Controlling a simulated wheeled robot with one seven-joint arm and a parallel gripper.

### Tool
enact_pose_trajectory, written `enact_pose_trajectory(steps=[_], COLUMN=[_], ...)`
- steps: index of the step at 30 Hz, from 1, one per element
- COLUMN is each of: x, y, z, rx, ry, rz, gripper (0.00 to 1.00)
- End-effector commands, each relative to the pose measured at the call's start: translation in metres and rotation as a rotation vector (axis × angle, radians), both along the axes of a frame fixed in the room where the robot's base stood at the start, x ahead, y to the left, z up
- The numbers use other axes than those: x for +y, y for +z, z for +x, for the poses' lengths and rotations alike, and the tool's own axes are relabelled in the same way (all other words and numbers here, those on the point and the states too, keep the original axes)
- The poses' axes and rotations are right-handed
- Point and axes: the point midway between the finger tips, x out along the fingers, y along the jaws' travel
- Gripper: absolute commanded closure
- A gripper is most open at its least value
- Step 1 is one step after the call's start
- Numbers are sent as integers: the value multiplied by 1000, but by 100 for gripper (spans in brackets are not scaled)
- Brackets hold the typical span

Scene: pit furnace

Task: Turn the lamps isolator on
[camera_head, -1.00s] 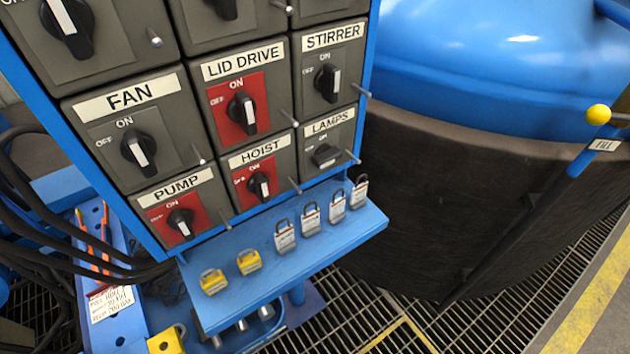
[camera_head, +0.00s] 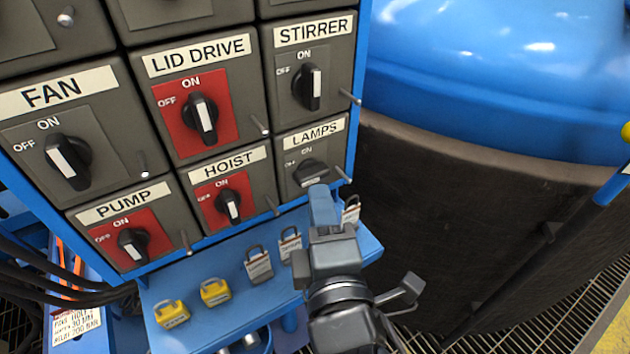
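The lamps isolator (camera_head: 311,172) is a dark grey box with a black rotary knob, at the bottom right of the switch panel. Its knob lies roughly sideways, in line with the OFF mark rather than upright towards ON. My gripper (camera_head: 322,205) is just below the knob in the picture, with its blue-grey fingertip end pointing up at it. I see the fingers nearly edge-on, so the gap between them is hidden. Contact with the knob cannot be made out. A metal pin sticks out at the right of the lamps box.
The stirrer (camera_head: 310,87), hoist (camera_head: 229,203) and lid drive (camera_head: 201,117) isolators surround the lamps box. A blue shelf (camera_head: 190,279) below holds yellow padlocks (camera_head: 215,292) and pale-labelled padlocks (camera_head: 258,264). A large dark tank (camera_head: 450,220) with a blue top stands at right.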

Motion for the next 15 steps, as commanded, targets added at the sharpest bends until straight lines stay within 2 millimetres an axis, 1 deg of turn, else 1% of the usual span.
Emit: enact_pose_trajectory(steps=[1,6,10,15], x=[1,5,9,11], y=[1,1,1,0], z=[9,32,44,53], rx=[-2,-2,-2,0], ry=[-1,-2,0,0], rz=[-2,-1,2,3], gripper=[72,72,72,72])
